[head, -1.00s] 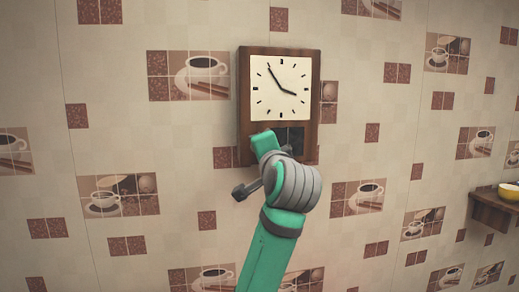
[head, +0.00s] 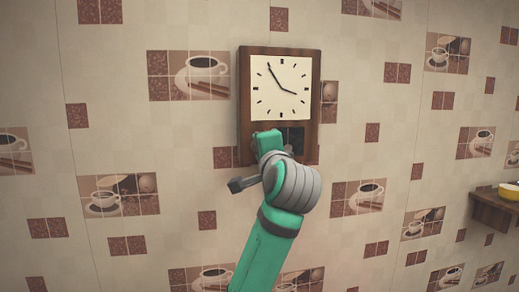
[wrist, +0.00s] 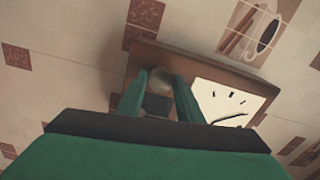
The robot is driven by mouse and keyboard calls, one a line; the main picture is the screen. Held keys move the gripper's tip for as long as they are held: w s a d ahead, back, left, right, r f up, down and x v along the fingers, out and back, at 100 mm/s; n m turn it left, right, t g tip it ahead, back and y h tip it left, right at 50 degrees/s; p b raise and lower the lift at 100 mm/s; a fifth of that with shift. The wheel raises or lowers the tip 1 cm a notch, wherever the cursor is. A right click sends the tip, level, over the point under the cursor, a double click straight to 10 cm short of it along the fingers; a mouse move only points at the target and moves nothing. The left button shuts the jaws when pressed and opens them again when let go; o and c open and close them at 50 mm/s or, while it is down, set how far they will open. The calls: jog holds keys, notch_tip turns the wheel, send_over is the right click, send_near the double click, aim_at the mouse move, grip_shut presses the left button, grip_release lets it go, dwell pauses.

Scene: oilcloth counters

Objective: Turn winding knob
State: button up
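A wooden wall clock (head: 243,100) with a white face hangs on the tiled wall. It has a dark lower panel, which my gripper partly hides. My gripper (head: 268,140) is at the lower left part of the clock. The knob is hidden in the head view.
A wooden wall shelf (head: 493,212) with a yellow bowl (head: 509,192) is at the far right. The wall around the clock is flat tile with coffee-cup pictures, clear of other objects.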

jog(key=shift+o, duration=1.1)
jog(key=s+d, duration=0.2)
jog(key=s, duration=0.8)
jog(key=shift+s+f, duration=0.15)
jog(key=shift+s, duration=0.2)
